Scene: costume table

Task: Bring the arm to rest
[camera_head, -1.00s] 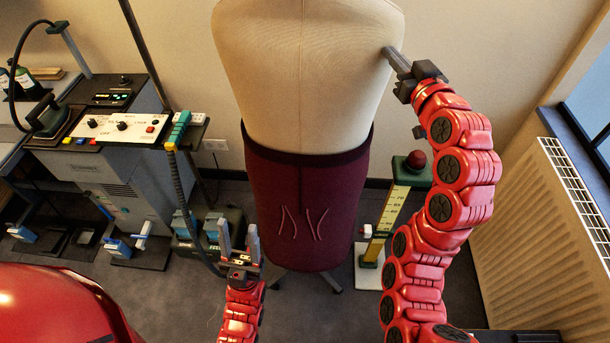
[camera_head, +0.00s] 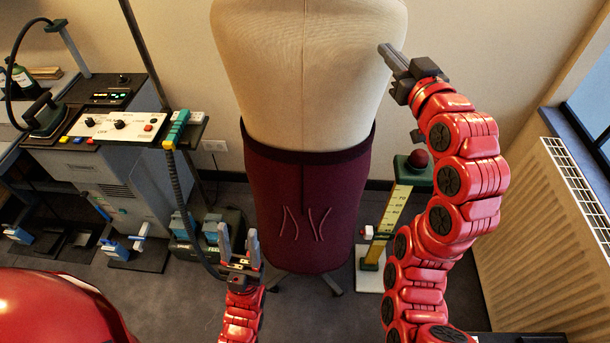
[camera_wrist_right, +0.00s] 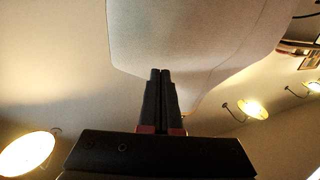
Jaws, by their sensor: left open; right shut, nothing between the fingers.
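My right arm (camera_head: 450,200) is raised on the right, curving up beside the dress form. My right gripper (camera_head: 388,54) is shut and empty, its tips by the right edge of the form's torso. In the right wrist view the gripper (camera_wrist_right: 160,72) shows its two fingers together, with the pale form (camera_wrist_right: 190,40) beyond them. I cannot tell whether they touch it. My left gripper (camera_head: 238,238) is low in front, open and empty, left of the skirt. The beige dress form (camera_head: 310,75) stands upright in the middle and wears a dark maroon skirt (camera_head: 305,210).
A grey machine with a control panel (camera_head: 115,127) stands at the left. A yellow measuring post (camera_head: 393,208) with a red knob stands right of the skirt. A radiator (camera_head: 540,235) and window are at the far right. Wall lamps (camera_wrist_right: 253,108) show in the wrist view.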

